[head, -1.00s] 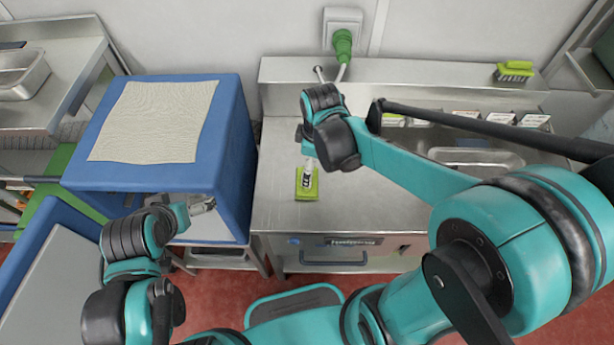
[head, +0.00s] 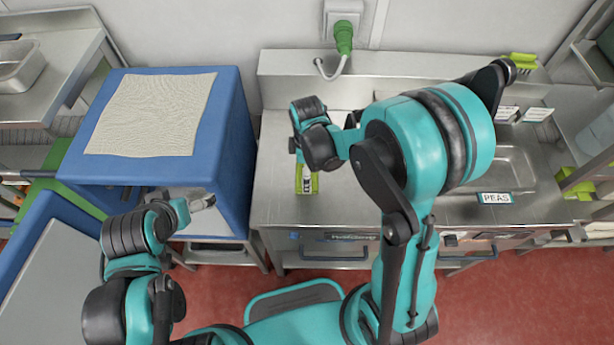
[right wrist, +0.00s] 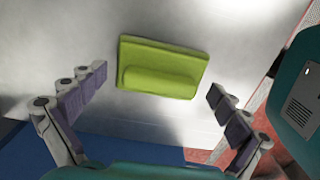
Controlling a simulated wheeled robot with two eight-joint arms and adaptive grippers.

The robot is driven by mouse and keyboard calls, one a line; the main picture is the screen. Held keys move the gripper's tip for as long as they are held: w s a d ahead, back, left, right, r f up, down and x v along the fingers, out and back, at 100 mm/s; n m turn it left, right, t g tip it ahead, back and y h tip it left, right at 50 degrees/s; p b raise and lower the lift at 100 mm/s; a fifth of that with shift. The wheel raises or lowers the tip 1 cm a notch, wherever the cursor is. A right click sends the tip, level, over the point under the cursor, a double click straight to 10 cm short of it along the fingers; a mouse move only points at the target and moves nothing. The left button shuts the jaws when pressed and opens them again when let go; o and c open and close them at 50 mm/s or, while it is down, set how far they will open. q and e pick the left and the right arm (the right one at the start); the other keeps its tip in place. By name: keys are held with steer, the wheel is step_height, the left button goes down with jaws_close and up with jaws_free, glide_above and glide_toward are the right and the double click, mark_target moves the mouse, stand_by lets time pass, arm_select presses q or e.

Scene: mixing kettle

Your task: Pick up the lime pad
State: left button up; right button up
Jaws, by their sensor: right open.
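The lime pad (head: 314,184) lies flat on the steel counter near its front left edge; parts of my right gripper cover some of it in the head view. In the right wrist view the pad (right wrist: 165,65) is a lime rectangle with a raised rounded ridge along one side. My right gripper (right wrist: 158,84) is open, its two fingers apart with the pad between and beyond them, not visibly touched. My left gripper (head: 203,203) is in front of the blue box, away from the pad; its finger opening is too small to judge.
The blue box (head: 236,130) with a cloth (head: 150,115) on top stands left of the counter (head: 278,190). A green plug (head: 343,36) is on the wall. Another lime item (head: 522,60) lies on the back ledge. A PEAS label (head: 494,198) is at the right.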

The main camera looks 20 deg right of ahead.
steer(key=shift+c, duration=0.3)
steer(key=shift+s, duration=0.1)
steer(key=c, duration=1.4)
steer(key=shift+c, duration=0.2)
steer(key=shift+r, duration=0.15)
steer(key=shift+r, duration=0.25)
step_height(320, 180, up, 4)
steer(key=shift+r+p, duration=0.1)
steer(key=shift+p, duration=0.85)
steer(key=s+d+r+p, duration=0.2)
steer(key=s+d+r, duration=0.4)
steer(key=s+d, duration=0.2)
steer(key=shift+s+p, duration=0.2)
steer(key=shift+p, duration=0.15)
steer(key=shift+r, duration=0.1)
